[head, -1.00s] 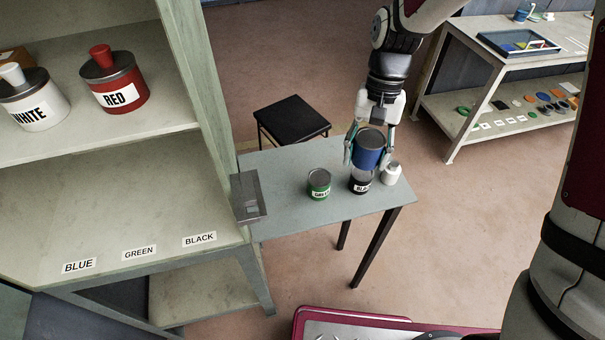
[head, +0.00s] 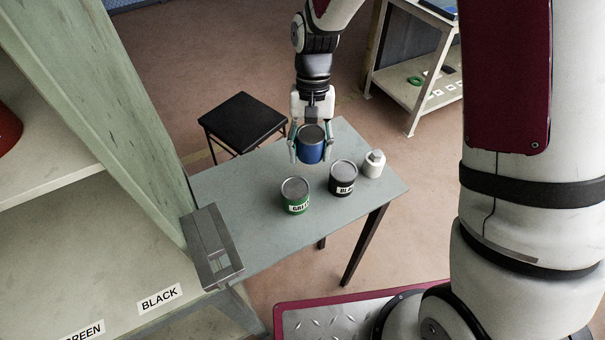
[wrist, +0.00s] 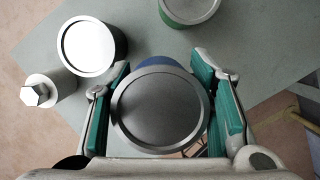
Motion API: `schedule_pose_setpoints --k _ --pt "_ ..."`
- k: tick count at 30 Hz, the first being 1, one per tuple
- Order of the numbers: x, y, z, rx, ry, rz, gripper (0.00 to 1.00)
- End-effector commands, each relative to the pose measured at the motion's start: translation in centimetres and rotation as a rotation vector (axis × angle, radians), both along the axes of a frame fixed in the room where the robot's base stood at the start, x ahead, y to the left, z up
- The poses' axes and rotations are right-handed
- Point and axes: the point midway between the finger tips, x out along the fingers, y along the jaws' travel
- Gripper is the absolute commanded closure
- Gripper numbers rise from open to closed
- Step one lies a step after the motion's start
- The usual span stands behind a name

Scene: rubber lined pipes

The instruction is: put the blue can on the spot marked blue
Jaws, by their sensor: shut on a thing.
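My gripper (head: 310,148) is shut on the blue can (head: 311,150), holding it upright over the far part of the small grey table. In the wrist view the can's grey lid (wrist: 160,108) sits between the two green finger pads. Whether the can is clear of the tabletop is hard to tell. The shelf at lower left carries a label reading BLACK (head: 160,299) and a partly cut-off label reading GREEN (head: 84,332). The spot marked BLUE is outside the current head view.
On the grey table (head: 245,240) stand a green can (head: 295,196), a black can (head: 343,178) and a white bottle (head: 373,163). A metal box-like object (head: 211,247) is at the table's left end by the shelf post (head: 110,120). A black stool (head: 242,122) stands behind.

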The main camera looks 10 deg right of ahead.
Motion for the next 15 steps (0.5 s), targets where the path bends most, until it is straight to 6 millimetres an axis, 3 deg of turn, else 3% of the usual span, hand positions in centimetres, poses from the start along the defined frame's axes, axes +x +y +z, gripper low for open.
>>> schedule_pose_setpoints --k 15 --pt "-0.1 0.0 -6.2 0.001 0.0 -0.001 0.91"
